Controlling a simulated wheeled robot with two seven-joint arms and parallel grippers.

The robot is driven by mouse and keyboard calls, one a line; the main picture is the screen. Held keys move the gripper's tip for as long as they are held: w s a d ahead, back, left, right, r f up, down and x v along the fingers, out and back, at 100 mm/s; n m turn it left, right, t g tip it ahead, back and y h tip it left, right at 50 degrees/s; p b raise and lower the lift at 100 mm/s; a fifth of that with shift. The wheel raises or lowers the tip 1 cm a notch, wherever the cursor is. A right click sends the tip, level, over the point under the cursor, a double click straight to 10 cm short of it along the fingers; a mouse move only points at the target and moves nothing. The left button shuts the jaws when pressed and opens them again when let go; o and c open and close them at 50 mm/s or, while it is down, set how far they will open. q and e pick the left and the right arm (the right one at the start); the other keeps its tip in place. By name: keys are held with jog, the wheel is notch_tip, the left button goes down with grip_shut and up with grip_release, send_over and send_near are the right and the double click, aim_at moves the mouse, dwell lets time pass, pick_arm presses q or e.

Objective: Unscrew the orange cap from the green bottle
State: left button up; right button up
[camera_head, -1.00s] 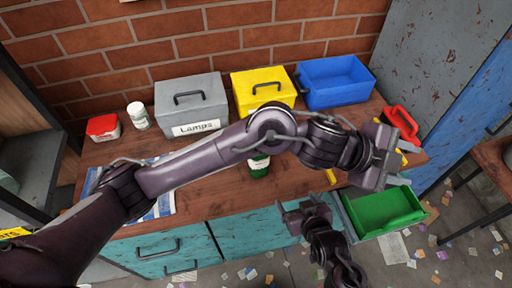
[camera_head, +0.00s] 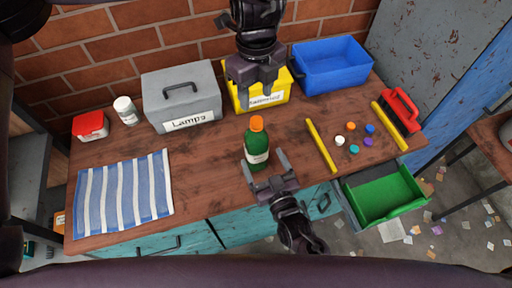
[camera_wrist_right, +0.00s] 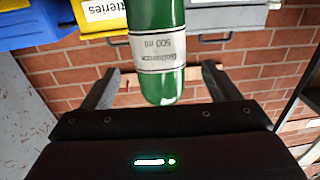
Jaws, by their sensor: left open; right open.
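The green bottle (camera_head: 257,152) stands upright near the middle of the wooden table, with the orange cap (camera_head: 256,123) on its top. My right gripper (camera_head: 265,160) is open at the bottle's near side, low by its body. In the right wrist view the bottle (camera_wrist_right: 157,45) with its white label shows between the two spread fingers, and its cap is out of frame. My left gripper (camera_head: 256,105) is above and behind the bottle, in front of the yellow box, pointing down. It is open and empty, apart from the cap.
Behind stand a grey Lamps box (camera_head: 180,98), a yellow box (camera_head: 238,100) and a blue bin (camera_head: 333,66). A striped cloth (camera_head: 124,195) lies left.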

aim_at(256, 146)
jog(key=x, duration=0.6)
